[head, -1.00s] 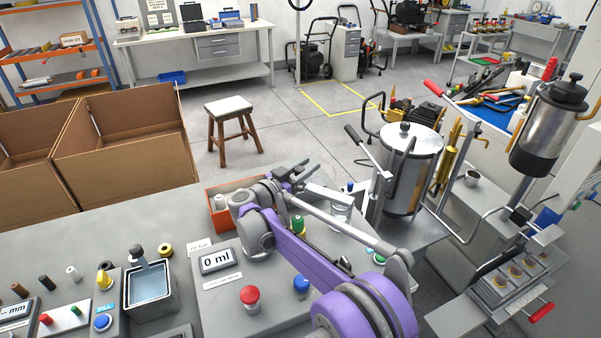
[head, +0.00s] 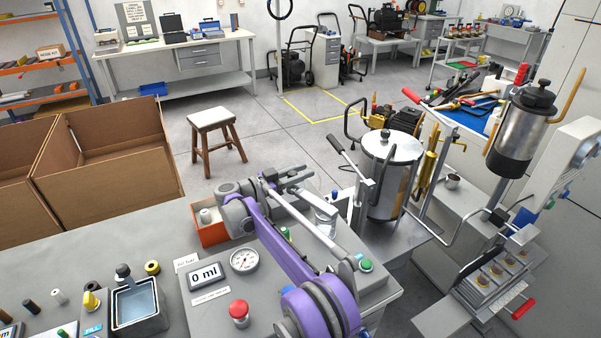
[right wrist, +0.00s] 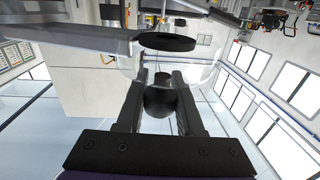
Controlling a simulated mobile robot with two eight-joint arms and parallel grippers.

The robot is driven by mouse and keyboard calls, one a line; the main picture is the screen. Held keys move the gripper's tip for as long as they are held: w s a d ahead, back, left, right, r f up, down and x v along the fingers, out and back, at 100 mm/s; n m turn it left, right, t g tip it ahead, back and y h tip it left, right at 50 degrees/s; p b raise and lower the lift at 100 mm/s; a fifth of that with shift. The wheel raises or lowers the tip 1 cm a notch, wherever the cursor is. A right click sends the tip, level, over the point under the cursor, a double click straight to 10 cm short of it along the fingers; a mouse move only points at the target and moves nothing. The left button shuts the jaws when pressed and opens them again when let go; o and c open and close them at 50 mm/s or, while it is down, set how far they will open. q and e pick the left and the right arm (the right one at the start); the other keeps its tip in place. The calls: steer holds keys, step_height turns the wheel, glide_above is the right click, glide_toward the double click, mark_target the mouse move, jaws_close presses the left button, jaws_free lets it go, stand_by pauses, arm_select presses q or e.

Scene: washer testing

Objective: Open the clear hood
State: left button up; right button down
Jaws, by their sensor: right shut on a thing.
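The clear hood (right wrist: 208,76) shows in the right wrist view as a faint transparent curved shell just beyond my fingers. A dark round knob (right wrist: 160,101) sits in front of it, between the two dark fingers. My right gripper (right wrist: 160,88) is shut on this knob. In the head view my right gripper (head: 288,177) is small and partly confused with the grey parts of my purple arm, which reaches over the console. The hood's outline is hard to make out there. A dark ring (right wrist: 167,42) lies beyond the knob. My left gripper is not in view.
The grey console (head: 200,310) carries a 0 ml display (head: 205,274), a round gauge (head: 244,260) and a red button (head: 239,310). An orange bin (head: 206,234) is close to my arm. A steel canister (head: 388,175) stands to the right.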

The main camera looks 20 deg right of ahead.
steer(key=c, duration=0.5)
jaws_free()
steer(key=shift+c, duration=0.2)
steer(key=s+a, duration=0.2)
steer(key=a, duration=0.8)
steer(key=shift+a, duration=0.35)
